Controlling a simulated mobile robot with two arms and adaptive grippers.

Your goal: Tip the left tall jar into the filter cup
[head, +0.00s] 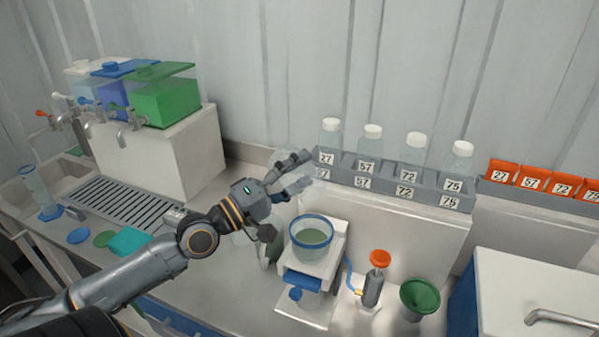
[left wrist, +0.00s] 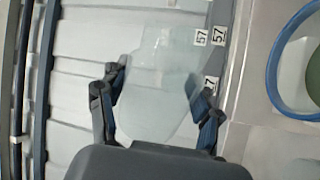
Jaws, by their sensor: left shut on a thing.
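My left gripper (head: 299,171) is shut on a clear, see-through jar, above and left of the filter cup. In the left wrist view the jar (left wrist: 160,75) shows as a pale body between the two fingers. In the head view its outline is too faint to tell how far it is tilted. The filter cup (head: 311,236) has a blue rim and a greenish inside, and sits on a white stand. Its blue rim (left wrist: 276,92) also shows at the right of the left wrist view. My right gripper is in neither view.
A grey rack (head: 385,185) of white-capped, numbered bottles stands behind the cup. An orange-topped bottle (head: 374,284) and a green funnel (head: 420,297) stand right of it. Coloured tanks (head: 165,103) stand at the back left, and a measuring cylinder (head: 38,188) at the far left.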

